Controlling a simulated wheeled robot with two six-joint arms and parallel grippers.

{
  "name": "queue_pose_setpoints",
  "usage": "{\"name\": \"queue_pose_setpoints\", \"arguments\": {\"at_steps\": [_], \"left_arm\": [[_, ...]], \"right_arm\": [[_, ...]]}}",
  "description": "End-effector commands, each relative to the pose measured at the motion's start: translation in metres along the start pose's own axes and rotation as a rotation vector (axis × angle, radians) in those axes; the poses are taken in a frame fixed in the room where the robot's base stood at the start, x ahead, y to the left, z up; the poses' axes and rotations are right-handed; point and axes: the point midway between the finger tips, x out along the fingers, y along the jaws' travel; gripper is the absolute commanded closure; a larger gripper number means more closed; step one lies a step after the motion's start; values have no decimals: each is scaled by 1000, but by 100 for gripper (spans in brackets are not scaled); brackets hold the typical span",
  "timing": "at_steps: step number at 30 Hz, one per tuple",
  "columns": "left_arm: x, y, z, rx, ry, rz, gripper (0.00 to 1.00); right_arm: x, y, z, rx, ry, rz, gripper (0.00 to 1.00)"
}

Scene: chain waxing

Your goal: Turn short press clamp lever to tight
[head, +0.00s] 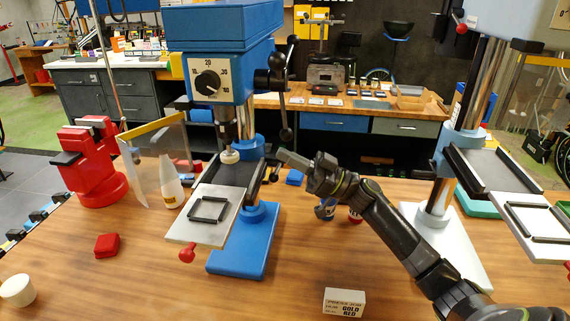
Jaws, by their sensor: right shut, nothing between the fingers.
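The short press is the blue drill press (222,87) in the middle of the bench, with a dial on its head and a blue base (240,255). A grey work table (208,228) with a small black frame on it is carried on its column. A small dark lever (274,175) shows at the right of this table, by the column; I take it for the clamp lever, but its setting cannot be told. My right gripper (283,156) is shut and empty, its tips just right of the lever; contact cannot be told. My left gripper is not in view.
A taller press (440,215) stands at the right. The bench's front left middle is clear.

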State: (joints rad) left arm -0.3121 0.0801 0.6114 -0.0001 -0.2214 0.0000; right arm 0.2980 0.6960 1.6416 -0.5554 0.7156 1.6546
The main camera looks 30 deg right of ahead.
Motion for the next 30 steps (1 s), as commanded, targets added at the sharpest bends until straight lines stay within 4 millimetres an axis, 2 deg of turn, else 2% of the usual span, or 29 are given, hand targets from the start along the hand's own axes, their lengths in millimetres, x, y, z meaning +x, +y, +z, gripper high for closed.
{"name": "queue_pose_setpoints", "arguments": {"at_steps": [1, 3, 7, 12, 22, 30], "left_arm": [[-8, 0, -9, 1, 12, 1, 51], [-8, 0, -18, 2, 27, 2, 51], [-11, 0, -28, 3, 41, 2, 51], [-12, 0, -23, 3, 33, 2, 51], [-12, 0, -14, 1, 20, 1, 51], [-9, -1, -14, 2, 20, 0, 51]], "right_arm": [[12, -1, -4, 2, 4, -1, 100], [1, 0, 14, 7, -1, 4, 100], [-4, 0, 28, 3, -1, 2, 100], [-8, 0, 37, 1, -1, 0, 100], [-8, 0, 38, 0, -1, 0, 100], [0, -9, 48, -40, 2, -21, 100]]}}
